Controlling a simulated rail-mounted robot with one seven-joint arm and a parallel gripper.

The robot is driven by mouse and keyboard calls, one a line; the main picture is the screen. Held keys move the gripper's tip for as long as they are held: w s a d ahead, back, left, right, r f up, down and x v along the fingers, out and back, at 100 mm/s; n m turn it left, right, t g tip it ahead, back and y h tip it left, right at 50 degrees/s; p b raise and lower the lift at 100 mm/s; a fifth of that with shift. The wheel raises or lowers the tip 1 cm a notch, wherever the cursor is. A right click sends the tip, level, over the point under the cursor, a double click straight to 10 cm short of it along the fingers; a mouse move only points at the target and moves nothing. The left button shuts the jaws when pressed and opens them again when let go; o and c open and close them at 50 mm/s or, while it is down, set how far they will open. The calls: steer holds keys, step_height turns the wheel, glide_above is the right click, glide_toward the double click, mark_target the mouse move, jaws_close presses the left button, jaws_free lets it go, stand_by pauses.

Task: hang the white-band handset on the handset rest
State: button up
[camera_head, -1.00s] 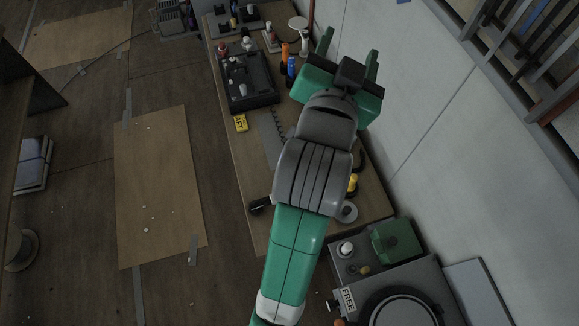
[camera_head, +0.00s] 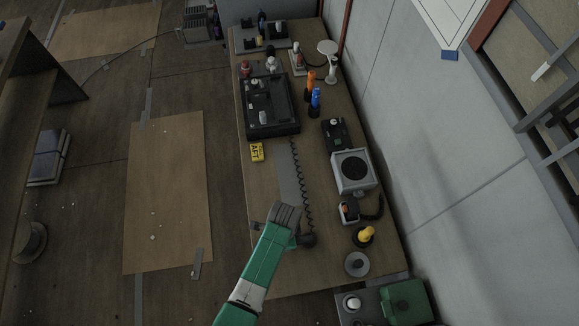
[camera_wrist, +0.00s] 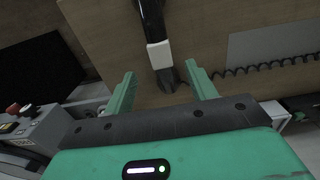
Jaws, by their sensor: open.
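The white-band handset (camera_wrist: 153,22) is black with a white band (camera_wrist: 159,54) and lies on the wooden bench. My gripper (camera_wrist: 160,70) is open, with one green finger on each side of the handset's lower part in the wrist view. I cannot tell whether the fingers touch it. In the head view my arm covers most of the handset and the fingers; a dark end (camera_head: 308,240) shows beside a coiled cord (camera_head: 305,195). I cannot tell which bench fixture is the handset rest.
A grey speaker box (camera_head: 352,171), a small unit with a red part (camera_head: 348,211), a yellow-topped item (camera_head: 364,235) and a round grey disc (camera_head: 357,264) stand along the right side. A black console (camera_head: 272,105), a yellow AFT tag (camera_head: 257,152) and blue and orange bottles (camera_head: 315,99) are farther back.

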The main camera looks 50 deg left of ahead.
step_height(320, 180, down, 8)
steer(key=b, duration=0.7)
steer(key=shift+b, duration=0.3)
steer(key=shift+r, duration=0.15)
jaws_close()
step_height(320, 180, up, 7)
steer(key=p, duration=0.7)
steer(key=shift+r, duration=0.15)
